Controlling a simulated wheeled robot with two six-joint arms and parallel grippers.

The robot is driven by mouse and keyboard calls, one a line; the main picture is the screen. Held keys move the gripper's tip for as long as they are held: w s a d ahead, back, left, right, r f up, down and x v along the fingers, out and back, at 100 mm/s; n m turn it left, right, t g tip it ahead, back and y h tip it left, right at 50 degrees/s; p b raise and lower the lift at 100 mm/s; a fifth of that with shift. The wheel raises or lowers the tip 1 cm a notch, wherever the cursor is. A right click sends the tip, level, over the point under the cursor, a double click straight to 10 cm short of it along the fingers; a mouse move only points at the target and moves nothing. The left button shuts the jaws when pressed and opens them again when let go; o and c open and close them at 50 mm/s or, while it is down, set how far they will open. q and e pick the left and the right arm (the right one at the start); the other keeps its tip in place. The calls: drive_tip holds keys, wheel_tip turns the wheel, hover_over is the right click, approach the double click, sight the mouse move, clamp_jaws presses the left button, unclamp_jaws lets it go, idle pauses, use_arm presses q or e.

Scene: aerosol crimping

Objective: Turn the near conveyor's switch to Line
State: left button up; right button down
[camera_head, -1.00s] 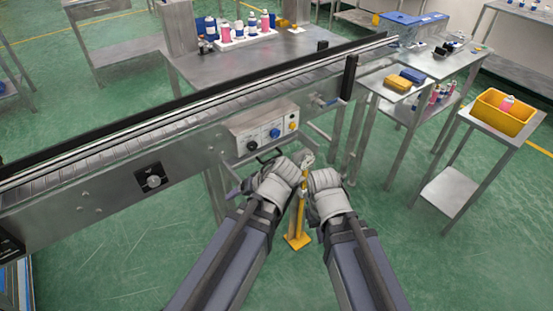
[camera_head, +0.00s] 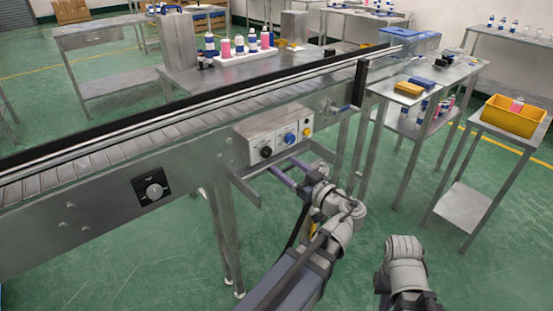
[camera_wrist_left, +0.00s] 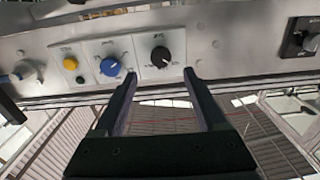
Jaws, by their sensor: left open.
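The near conveyor's front carries a control box (camera_head: 274,132) with a black knob (camera_head: 266,152), a blue knob (camera_head: 290,138) and a yellow button (camera_head: 306,132). A separate grey rotary switch (camera_head: 154,191) on a dark plate sits further left. Its labels are too small to read. My left gripper (camera_head: 281,163) is open and empty just below and in front of the box. In the left wrist view its fingertips (camera_wrist_left: 160,76) straddle the space just below the black knob (camera_wrist_left: 160,57), apart from it. The blue knob (camera_wrist_left: 110,66) is left of the fingers. My right gripper is out of view.
The conveyor (camera_head: 190,120) runs diagonally across the view. A dark post (camera_head: 361,82) stands at its right end. Tables with bottles and a yellow bin (camera_head: 510,117) stand to the right. Green floor is open in front.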

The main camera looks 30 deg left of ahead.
sight(268, 154)
use_arm(q)
drive_tip(key=x, duration=0.7)
drive_tip(key=shift+a, duration=0.25)
drive_tip(key=shift+c, duration=0.2)
clamp_jaws()
